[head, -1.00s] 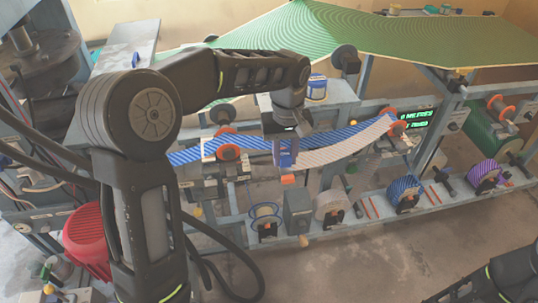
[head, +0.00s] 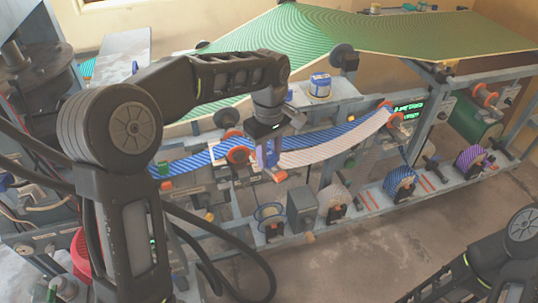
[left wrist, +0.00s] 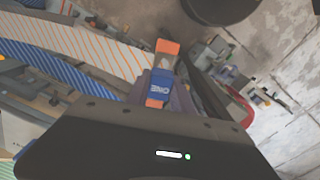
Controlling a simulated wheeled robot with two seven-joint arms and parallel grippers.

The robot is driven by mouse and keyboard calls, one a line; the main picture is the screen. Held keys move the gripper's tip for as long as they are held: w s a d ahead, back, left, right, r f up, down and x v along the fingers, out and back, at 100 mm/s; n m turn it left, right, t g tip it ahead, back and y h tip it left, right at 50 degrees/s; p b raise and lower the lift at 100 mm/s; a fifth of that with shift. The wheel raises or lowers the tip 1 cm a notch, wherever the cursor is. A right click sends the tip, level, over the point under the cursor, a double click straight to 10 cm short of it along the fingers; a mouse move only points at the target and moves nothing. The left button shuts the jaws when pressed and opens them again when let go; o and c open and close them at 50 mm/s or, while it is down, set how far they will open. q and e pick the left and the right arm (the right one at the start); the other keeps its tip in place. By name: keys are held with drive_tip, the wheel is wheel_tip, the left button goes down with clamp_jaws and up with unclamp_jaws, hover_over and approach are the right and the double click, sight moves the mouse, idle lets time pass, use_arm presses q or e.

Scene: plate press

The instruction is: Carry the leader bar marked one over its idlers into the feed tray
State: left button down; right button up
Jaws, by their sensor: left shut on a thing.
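My left gripper (head: 268,150) is shut on the leader bar (left wrist: 160,85), a blue bar with orange ends that reads ONE in the left wrist view. One orange end (head: 280,176) shows below the gripper in the head view. A pale web with orange stripes (head: 335,143) trails right from the bar to an orange-flanged idler (head: 394,117). Another orange-flanged idler (head: 238,155) is just left of the gripper. A blue striped web (head: 195,162) lies farther left. I cannot pick out the feed tray with certainty. My right gripper is out of view; only its arm shows at lower right.
A grey shelf with a blue-labelled jar (head: 320,84) stands behind the gripper. A green striped sheet (head: 430,35) hangs above. Blue (head: 399,183) and purple (head: 470,158) rolls sit on the lower rail at right. Bare floor lies in front.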

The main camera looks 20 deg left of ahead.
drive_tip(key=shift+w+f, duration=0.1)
use_arm(q)
drive_tip(key=shift+s+a+f, duration=0.1)
drive_tip(key=shift+s+a, duration=0.15)
drive_tip(key=shift+a, duration=0.15)
drive_tip(key=s+a+b, duration=0.4)
drive_tip(key=s+a, duration=0.5)
drive_tip(key=a, duration=0.3)
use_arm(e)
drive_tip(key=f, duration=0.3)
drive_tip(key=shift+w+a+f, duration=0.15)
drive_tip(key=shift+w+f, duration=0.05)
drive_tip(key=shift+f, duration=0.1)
use_arm(q)
drive_tip(key=shift+s, duration=0.1)
